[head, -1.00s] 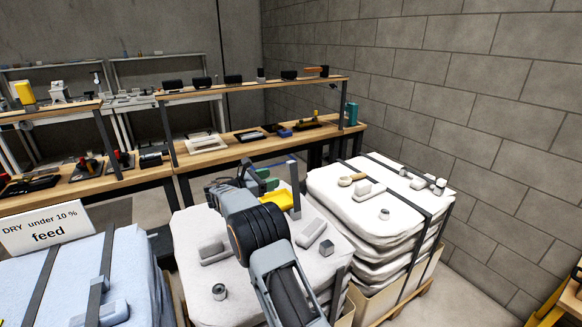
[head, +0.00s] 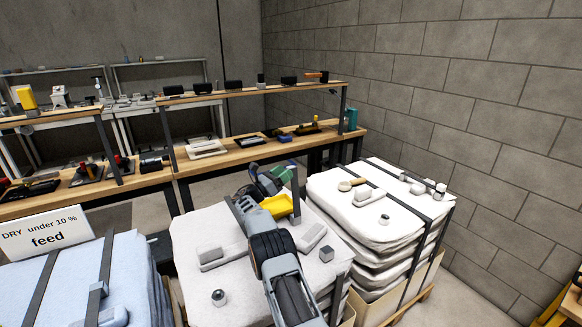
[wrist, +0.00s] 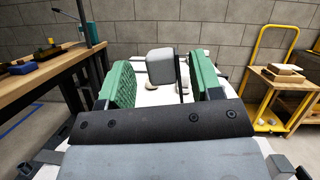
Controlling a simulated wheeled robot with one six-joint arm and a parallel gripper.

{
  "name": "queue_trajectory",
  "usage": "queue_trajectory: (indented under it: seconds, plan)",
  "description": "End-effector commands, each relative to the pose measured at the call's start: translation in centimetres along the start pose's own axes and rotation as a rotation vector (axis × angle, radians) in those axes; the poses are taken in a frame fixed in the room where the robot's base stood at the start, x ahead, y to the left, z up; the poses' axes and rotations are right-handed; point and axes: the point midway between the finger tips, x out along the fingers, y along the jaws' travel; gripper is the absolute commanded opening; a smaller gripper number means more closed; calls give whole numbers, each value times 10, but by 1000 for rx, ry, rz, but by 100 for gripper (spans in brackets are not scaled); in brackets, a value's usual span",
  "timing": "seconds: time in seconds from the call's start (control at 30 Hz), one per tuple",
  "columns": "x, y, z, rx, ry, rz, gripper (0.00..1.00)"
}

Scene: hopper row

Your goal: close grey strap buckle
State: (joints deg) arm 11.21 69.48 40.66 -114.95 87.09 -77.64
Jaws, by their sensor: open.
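My gripper (head: 274,178) is above the far side of the middle sack stack in the head view, behind my arm. In the wrist view its two green pads (wrist: 160,83) stand wide apart. A light grey block (wrist: 160,66) shows between them, with a thin dark strip beside it; I see no contact with the pads. I cannot tell whether this block is the grey strap buckle. On the middle stack, pale grey pieces (head: 312,236) and (head: 211,257) lie either side of my arm. Much of that stack's strap is hidden.
A white sack stack (head: 385,235) with dark straps stands right. A pale blue stack (head: 70,285) with a feed sign (head: 45,234) is at left. Workbenches (head: 235,157) run behind. The wrist view shows a yellow trolley (wrist: 262,95) by the block wall.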

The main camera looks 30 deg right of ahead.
Motion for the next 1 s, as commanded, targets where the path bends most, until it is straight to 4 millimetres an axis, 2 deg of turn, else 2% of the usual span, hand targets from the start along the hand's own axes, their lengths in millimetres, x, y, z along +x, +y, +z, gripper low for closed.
queue_trajectory:
  seconds: [0.1,0.3,0.73,1.0]
  plan:
    - [18,0,0,-1,0,-1,59]
    - [35,0,0,-1,1,0,59]
    - [41,0,-1,0,1,1,59]
    - [40,0,0,0,1,1,33]
